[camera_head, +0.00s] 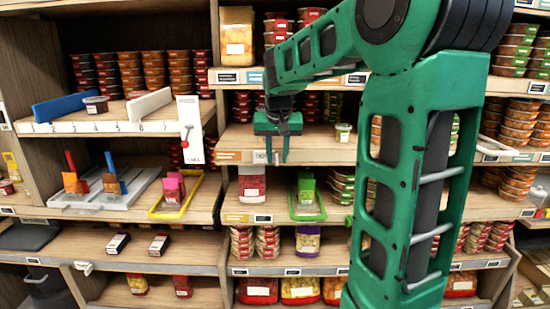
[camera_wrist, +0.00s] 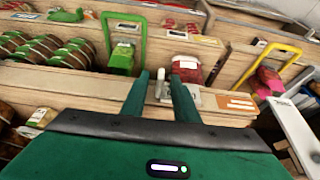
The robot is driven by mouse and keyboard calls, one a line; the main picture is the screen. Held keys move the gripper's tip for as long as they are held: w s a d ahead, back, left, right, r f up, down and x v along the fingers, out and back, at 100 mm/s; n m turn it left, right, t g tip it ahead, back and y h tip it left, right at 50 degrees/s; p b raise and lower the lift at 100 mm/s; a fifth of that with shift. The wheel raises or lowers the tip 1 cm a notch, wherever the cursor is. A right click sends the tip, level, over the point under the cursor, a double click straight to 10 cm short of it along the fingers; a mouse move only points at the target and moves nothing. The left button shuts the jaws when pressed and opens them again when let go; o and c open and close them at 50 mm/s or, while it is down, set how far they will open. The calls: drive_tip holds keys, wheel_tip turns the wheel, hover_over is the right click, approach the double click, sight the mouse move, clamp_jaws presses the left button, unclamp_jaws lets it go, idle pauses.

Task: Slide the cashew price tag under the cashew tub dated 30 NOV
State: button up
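My gripper (camera_head: 277,158) hangs at the front edge of the middle shelf. Its two fingers are apart in the wrist view (camera_wrist: 162,77). A small pale tag holder with a knob (camera_wrist: 163,88) shows between and just beyond the fingertips, on the shelf rail; contact cannot be told. In the head view a small tag (camera_head: 260,157) sits on that rail beside the fingers. Its print is too small to read, so I cannot confirm that it is the cashew tag. A single small tub (camera_head: 343,131) stands right of my gripper on the same shelf; its contents and date are unreadable.
Stacked tubs (camera_head: 306,107) stand behind my gripper. An orange rail label (camera_head: 228,156) lies to its left. A lever with a red knob (camera_head: 186,144) hangs farther left. Below are a red-and-white pack (camera_head: 252,184) and a green holder (camera_head: 307,192). The shelf front around the single tub is mostly clear.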

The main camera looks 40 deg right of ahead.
drive_tip(key=v, duration=1)
drive_tip(key=shift+r, duration=0.3)
drive_tip(key=shift+s, duration=0.1)
drive_tip(key=s+a+f+g+y, duration=0.1)
drive_tip(key=s+f, duration=0.6)
drive_tip(key=s, duration=0.2)
drive_tip(key=s+a+f+g+y, duration=0.1)
drive_tip(key=s+a+f, duration=0.1)
drive_tip(key=s+f, duration=0.4)
drive_tip(key=s+a+f+g+y, duration=0.1)
drive_tip(key=s+f, duration=0.6)
drive_tip(key=s, duration=0.7)
drive_tip(key=shift+s+a+f+n+g, duration=0.25)
drive_tip(key=shift+a+f+n+g, duration=0.15)
drive_tip(key=shift+a, duration=0.25)
